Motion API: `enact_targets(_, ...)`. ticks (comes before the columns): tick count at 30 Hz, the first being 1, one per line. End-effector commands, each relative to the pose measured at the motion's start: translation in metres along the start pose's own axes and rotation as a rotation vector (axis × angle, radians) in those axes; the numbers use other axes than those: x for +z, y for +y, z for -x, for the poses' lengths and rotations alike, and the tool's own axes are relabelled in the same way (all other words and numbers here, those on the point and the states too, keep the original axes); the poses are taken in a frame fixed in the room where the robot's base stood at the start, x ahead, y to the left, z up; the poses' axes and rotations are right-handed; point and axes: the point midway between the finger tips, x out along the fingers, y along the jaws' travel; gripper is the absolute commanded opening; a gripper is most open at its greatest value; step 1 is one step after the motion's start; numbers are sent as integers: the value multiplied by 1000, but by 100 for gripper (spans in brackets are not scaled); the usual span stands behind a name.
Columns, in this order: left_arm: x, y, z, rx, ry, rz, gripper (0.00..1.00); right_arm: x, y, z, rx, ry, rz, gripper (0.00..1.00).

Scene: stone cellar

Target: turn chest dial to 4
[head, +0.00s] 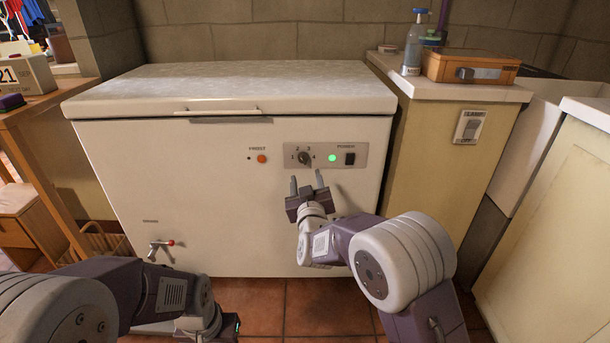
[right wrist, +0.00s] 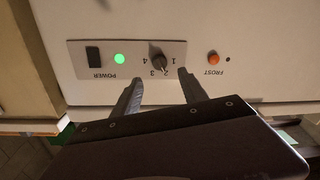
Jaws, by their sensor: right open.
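The white chest freezer (head: 220,200) stands against the wall with its lid shut. On its front is a grey panel with a dark round dial (head: 304,158) marked 1 to 4. The dial shows upside down in the right wrist view (right wrist: 157,59); its pointer seems to be near 2, but this is too small to be sure. My right gripper (head: 307,179) is open and empty, its fingers pointing up just below the dial, apart from it. In the wrist view the fingertips (right wrist: 159,77) straddle the dial's line. My left gripper (head: 225,325) is at the bottom edge, mostly hidden.
Beside the dial are a lit green lamp (head: 332,158) and a black power switch (head: 350,159). An orange frost button (head: 262,159) is to the left. A red-tipped drain tap (head: 161,248) sticks out low on the left. A cabinet (head: 440,150) stands at the right.

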Motion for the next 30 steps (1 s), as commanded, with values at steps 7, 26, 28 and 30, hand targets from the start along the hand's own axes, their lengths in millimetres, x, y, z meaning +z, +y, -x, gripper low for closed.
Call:
enact_targets(7,-5,1,48,0,0,0,36,-11,4,-37,1,-4,1,51)
enact_targets(26,-3,0,25,0,0,0,36,-1,1,-90,0,-2,0,51)
enact_targets(28,-3,0,25,0,0,0,36,-1,1,-90,0,-2,0,40)
enact_targets(30,-3,0,25,0,0,0,36,-1,1,-90,0,-1,0,20)
